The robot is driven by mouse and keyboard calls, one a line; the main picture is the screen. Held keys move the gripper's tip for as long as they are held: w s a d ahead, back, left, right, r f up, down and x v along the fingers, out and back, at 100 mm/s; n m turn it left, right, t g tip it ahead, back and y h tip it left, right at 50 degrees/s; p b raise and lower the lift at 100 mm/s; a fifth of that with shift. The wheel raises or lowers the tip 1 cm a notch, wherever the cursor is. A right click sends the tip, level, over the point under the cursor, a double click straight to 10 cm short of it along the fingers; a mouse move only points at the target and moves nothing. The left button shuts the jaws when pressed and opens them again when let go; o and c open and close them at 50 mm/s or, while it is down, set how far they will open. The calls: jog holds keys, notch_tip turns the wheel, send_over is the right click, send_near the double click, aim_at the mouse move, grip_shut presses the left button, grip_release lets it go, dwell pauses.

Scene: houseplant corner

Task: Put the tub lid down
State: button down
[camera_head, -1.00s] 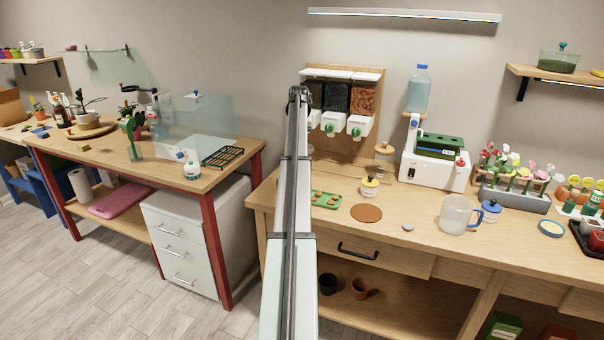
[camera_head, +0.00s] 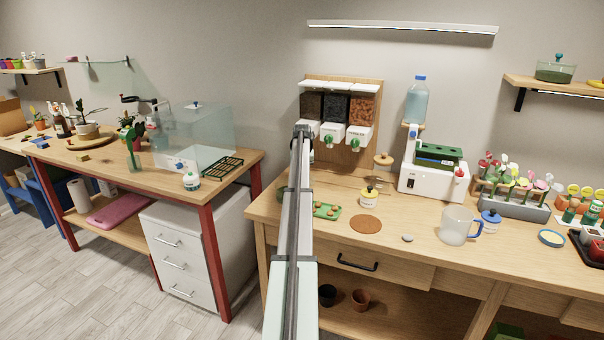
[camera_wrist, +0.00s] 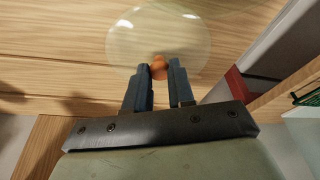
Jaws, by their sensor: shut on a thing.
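The tub lid (camera_wrist: 150,30) is a clear round disc with a small orange knob (camera_wrist: 158,68) in the wrist view. My gripper (camera_wrist: 159,72) is shut on this knob, one dark finger on each side. The lid is over the wooden bench top (camera_wrist: 60,35); I cannot tell whether it touches the wood. In the head view my own arm hides the gripper, and I cannot make out the lid there.
In the head view, a green tray (camera_head: 327,211), a yellow-labelled jar (camera_head: 369,197) and a brown round mat (camera_head: 366,224) lie right of my arm. A clear jug (camera_head: 454,226) stands farther right. The wrist view shows a red post (camera_wrist: 240,84) beyond the bench edge.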

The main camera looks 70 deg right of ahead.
jog(key=shift+f, duration=0.45)
jog(key=c, duration=1)
grip_release()
jog(key=shift+o, duration=0.2)
jog(key=shift+r, duration=0.1)
jog(key=v, duration=1.2)
jog(key=shift+r, duration=0.25)
